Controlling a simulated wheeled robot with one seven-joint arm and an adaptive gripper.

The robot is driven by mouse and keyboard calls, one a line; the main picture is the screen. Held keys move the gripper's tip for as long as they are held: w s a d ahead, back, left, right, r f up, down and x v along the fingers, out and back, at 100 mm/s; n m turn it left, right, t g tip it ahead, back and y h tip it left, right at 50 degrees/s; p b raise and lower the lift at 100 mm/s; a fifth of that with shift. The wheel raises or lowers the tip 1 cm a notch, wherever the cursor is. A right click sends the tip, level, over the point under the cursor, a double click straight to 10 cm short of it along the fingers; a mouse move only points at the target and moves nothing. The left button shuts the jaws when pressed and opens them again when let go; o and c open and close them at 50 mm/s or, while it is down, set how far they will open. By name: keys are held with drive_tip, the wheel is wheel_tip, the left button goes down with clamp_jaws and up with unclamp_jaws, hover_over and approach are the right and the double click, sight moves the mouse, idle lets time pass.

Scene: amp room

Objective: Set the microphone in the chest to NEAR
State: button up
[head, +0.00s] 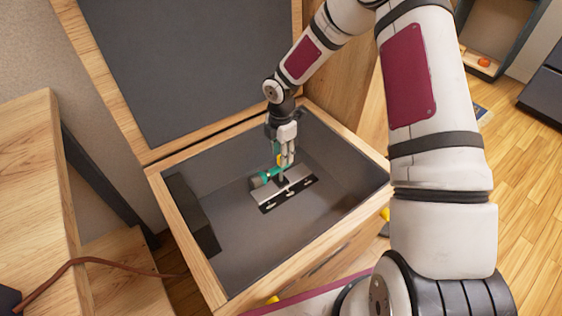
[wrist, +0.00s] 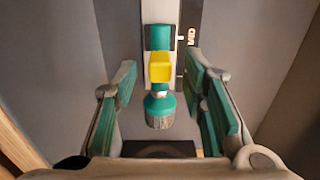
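The microphone (head: 262,179) is teal with a grey head and lies in the open chest (head: 178,223). In the wrist view the microphone (wrist: 160,106) has a yellow block (wrist: 160,68) on its body. It sits on a pale rail plate (head: 296,184) with a black label strip; the letters "MD" or "MID" show beside its upper part, and other labels are too small to read. My gripper (head: 285,160) reaches down into the chest over the microphone. In the wrist view my gripper (wrist: 160,80) is open, one finger each side of the microphone, with gaps visible.
The chest's raised lid (head: 185,65) stands behind. A dark block (head: 192,215) lies along the chest's left inner wall. The chest walls surround my gripper, with bare floor at the front. A wooden desk (head: 40,180) with a brown cable (head: 80,262) is at left.

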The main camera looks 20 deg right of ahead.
sight(258, 175)
drive_tip(key=shift+f+b, duration=0.3)
drive_tip(key=shift+f, duration=0.8)
clamp_jaws()
drive_tip(key=shift+s+a, duration=0.1)
drive_tip(key=shift+a, duration=0.25)
drive_tip(key=a, duration=0.2)
drive_tip(key=s+a, duration=0.1)
drive_tip(key=a, duration=0.2)
drive_tip(key=s+a+p, duration=0.1)
drive_tip(key=a, duration=0.1)
drive_tip(key=shift+s+a, duration=0.2)
unclamp_jaws()
drive_tip(key=shift+a, duration=0.15)
